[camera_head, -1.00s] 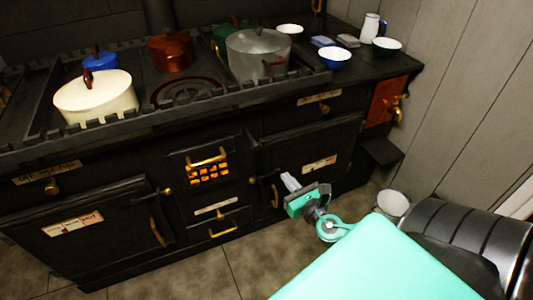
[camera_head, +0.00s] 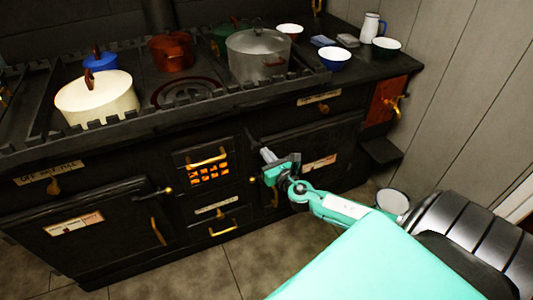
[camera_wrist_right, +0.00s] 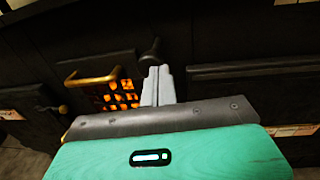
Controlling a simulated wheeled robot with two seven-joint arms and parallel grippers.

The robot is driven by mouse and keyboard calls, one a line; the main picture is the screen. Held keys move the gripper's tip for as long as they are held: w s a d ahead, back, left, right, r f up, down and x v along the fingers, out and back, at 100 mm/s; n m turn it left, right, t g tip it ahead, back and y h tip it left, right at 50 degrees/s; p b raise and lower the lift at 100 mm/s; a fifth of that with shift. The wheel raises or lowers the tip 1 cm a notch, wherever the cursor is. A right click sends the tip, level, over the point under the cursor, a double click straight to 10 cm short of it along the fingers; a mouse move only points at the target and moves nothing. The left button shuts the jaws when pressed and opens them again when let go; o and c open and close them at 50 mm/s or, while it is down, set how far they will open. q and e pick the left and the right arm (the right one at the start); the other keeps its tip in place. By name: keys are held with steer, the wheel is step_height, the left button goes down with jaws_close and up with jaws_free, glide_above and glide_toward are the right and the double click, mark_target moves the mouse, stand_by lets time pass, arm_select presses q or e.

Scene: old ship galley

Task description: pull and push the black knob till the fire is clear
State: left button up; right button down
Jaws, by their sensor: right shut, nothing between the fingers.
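The black stove (camera_head: 130,180) has a glowing orange fire grate (camera_head: 210,173) in its front, which also shows in the right wrist view (camera_wrist_right: 118,98). A black knob (camera_wrist_right: 152,50) on a short stem stands out from the stove front, right of the grate; in the head view its dark shape (camera_head: 251,139) is small and hard to make out. My right gripper (camera_head: 265,153) is shut and empty. In the right wrist view its fingertips (camera_wrist_right: 158,70) are just below the knob, overlapping its stem in the picture; I cannot tell whether they touch. My left gripper is out of view.
A brass handle (camera_head: 207,158) crosses above the grate. A cream pot (camera_head: 97,100), a red pot (camera_head: 171,51) and a grey pot (camera_head: 258,58) stand on the stove top. A white bucket (camera_head: 393,202) is on the floor at right. Floor ahead of the stove is clear.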

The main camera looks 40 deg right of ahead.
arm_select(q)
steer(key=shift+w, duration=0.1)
arm_select(e)
steer(key=shift+w, duration=0.3)
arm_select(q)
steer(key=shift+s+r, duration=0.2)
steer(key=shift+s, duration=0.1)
arm_select(e)
steer(key=w+d, duration=0.2)
steer(key=w, duration=0.5)
steer(key=shift+r, duration=0.25)
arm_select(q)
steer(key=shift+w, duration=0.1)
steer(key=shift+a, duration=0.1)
